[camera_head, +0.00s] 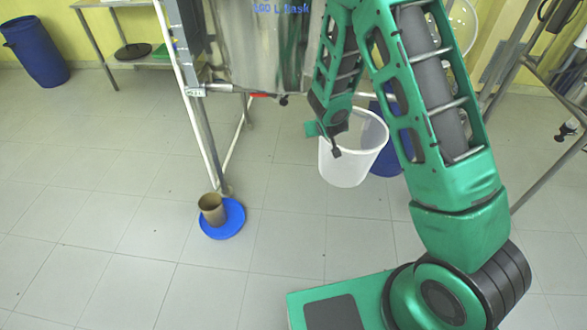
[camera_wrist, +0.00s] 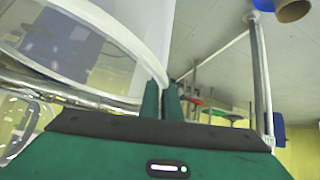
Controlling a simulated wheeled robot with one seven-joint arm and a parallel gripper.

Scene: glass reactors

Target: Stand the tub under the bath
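The white tub (camera_head: 345,165) is upright, to the right of and lower in the picture than the steel bath (camera_head: 262,45), which hangs in a metal frame and carries a blue label. My gripper (camera_head: 333,132) is at the tub's rim on its left side. In the wrist view, the two green fingers of my gripper (camera_wrist: 162,98) close on the rim of the tub (camera_wrist: 110,32), one on each side. I cannot tell whether the tub's bottom touches the floor. My arm hides part of the bath's right side.
A brown cup (camera_head: 211,209) stands on a blue disc (camera_head: 233,221) by the frame's front leg (camera_head: 201,130). A blue barrel (camera_head: 388,155) is right behind the tub. Another blue barrel (camera_head: 36,50) stands far left by a low table (camera_head: 140,62). The tiled floor at left is clear.

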